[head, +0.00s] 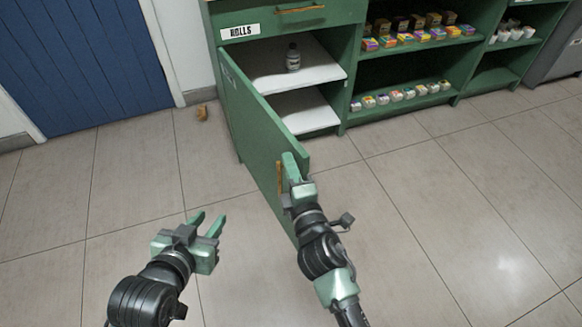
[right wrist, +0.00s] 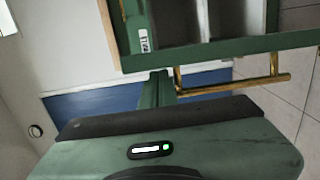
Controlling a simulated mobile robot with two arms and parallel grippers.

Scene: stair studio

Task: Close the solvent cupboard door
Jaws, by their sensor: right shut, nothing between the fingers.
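The green solvent cupboard door (head: 250,125) stands wide open, swung out from its left side towards me. Its brass bar handle (head: 279,178) is on the outer face near the free edge, and the handle also shows in the right wrist view (right wrist: 232,87). My right gripper (head: 291,164) is shut and empty at the door's free edge, close to the handle; I cannot tell whether it touches. Its fingers (right wrist: 156,88) show beside one end of the handle in the right wrist view. My left gripper (head: 209,220) is open and empty over the floor, left of the door.
Inside the cupboard, a small bottle (head: 293,58) stands on the upper white shelf (head: 262,85). A drawer labelled ROLLS (head: 290,14) is above. Open shelves with small boxes (head: 420,38) are to the right. The tiled floor around is mostly clear.

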